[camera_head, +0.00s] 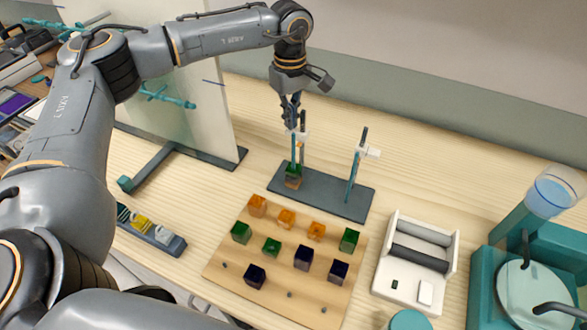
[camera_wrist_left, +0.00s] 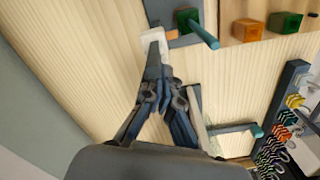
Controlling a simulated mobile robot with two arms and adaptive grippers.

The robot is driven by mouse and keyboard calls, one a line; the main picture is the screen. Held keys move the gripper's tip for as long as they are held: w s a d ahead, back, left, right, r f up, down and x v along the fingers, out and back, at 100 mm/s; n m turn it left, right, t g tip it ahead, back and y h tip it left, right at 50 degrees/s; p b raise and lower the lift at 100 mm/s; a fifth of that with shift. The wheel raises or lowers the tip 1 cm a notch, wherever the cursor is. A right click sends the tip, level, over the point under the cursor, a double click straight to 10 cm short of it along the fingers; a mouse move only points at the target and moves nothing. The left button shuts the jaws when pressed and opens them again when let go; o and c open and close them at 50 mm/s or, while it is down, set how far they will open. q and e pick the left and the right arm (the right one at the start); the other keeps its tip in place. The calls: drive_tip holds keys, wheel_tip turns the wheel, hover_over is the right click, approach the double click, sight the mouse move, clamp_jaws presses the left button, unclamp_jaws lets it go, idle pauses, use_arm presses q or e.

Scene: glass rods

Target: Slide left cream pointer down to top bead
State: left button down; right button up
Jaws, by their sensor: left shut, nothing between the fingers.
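The left rod (camera_head: 304,119) and the right rod (camera_head: 352,180) stand on a dark base plate (camera_head: 333,192). The left cream pointer (camera_head: 304,134) is high on the left rod, partly hidden by my left gripper. A green bead (camera_head: 292,170) sits above an orange bead (camera_head: 293,183) at the foot of the left rod. My left gripper (camera_head: 291,124) is shut, pointing down close beside the left pointer. In the left wrist view its fingertips (camera_wrist_left: 155,58) are just under a cream block (camera_wrist_left: 153,36); contact is unclear. My right gripper is out of view.
A second cream pointer (camera_head: 369,151) is high on the right rod. A wooden board (camera_head: 225,262) with several coloured cubes lies in front. A white roller tray (camera_head: 388,275) and a teal device (camera_head: 480,290) stand right. An upright panel (camera_head: 195,90) stands left.

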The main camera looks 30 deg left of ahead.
sight(291, 134)
use_arm(q)
drive_tip(key=shift+f+b, duration=1.5)
drive_tip(key=shift+f, duration=1.2)
drive_tip(key=shift+s+f+b, duration=0.2)
drive_tip(key=shift+f+b, duration=0.25)
drive_tip(key=shift+f, duration=0.1)
drive_tip(key=shift+s+d+f+b, duration=0.1)
drive_tip(key=shift+s+f+b, duration=0.1)
drive_tip(key=shift+f+b, duration=0.25)
drive_tip(key=shift+s+d+f+b, duration=0.15)
drive_tip(key=shift+f+b, duration=0.2)
drive_tip(key=shift+f, duration=0.2)
idle(1.2)
drive_tip(key=shift+a+r, duration=0.1)
drive_tip(key=r+p, duration=0.1)
drive_tip(key=w+r+p, duration=0.1)
drive_tip(key=r+p, duration=0.1)
drive_tip(key=shift+r, duration=0.2)
wheel_tip(291, 134, up, 5)
drive_tip(key=p, duration=0.2)
drive_tip(key=shift+p, duration=0.35)
drive_tip(key=shift+w+a+r, duration=0.1)
drive_tip(key=shift+a+r, duration=0.1)
drive_tip(key=shift+r, duration=0.15)
